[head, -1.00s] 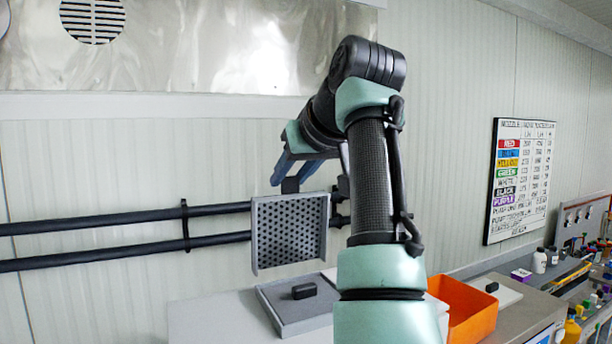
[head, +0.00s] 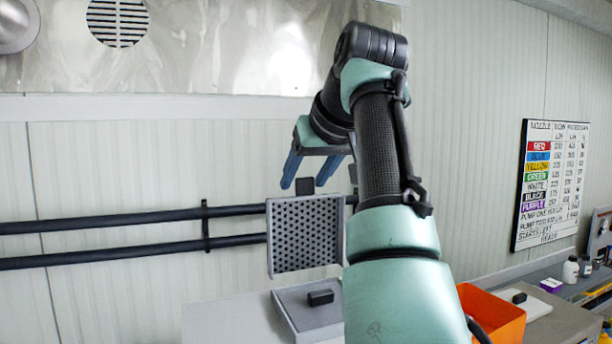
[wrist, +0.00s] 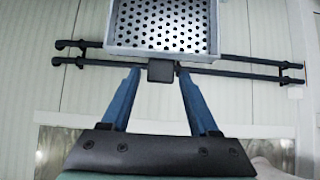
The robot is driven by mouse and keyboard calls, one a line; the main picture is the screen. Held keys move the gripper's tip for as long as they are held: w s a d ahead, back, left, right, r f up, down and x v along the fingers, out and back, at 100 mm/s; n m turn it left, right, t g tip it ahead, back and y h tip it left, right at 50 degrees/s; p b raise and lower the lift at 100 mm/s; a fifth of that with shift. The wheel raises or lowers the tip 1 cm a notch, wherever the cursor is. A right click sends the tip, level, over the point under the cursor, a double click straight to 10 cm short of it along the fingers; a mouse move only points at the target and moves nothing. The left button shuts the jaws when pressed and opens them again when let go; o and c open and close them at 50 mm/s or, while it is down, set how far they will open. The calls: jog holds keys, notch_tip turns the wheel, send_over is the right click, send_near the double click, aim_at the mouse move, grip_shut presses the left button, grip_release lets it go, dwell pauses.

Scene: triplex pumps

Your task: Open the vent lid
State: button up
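A grey perforated panel (head: 308,255) with a frame, which looks like the vent lid, stands upright behind a shallow grey tray (head: 296,328). A small black block handle (head: 305,186) sits at its top edge. My gripper (head: 303,187) is open, its blue fingers pointing down at the handle. In the wrist view my gripper (wrist: 157,70) has its two fingertips apart, one on each side of the black handle (wrist: 161,71), with gaps showing. The perforated panel (wrist: 163,25) lies beyond it. I cannot tell the exact depth between fingertips and handle.
A black block (head: 320,298) lies on the grey tray. Two black pipes (head: 130,217) run along the wall behind the panel. An orange bin (head: 490,315) stands on the counter at right. My arm hides the panel's right surroundings.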

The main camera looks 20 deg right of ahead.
jog(key=shift+o, duration=0.2)
jog(key=b+v, duration=0.4)
jog(key=v, duration=0.9)
jog(key=shift+b, duration=0.35)
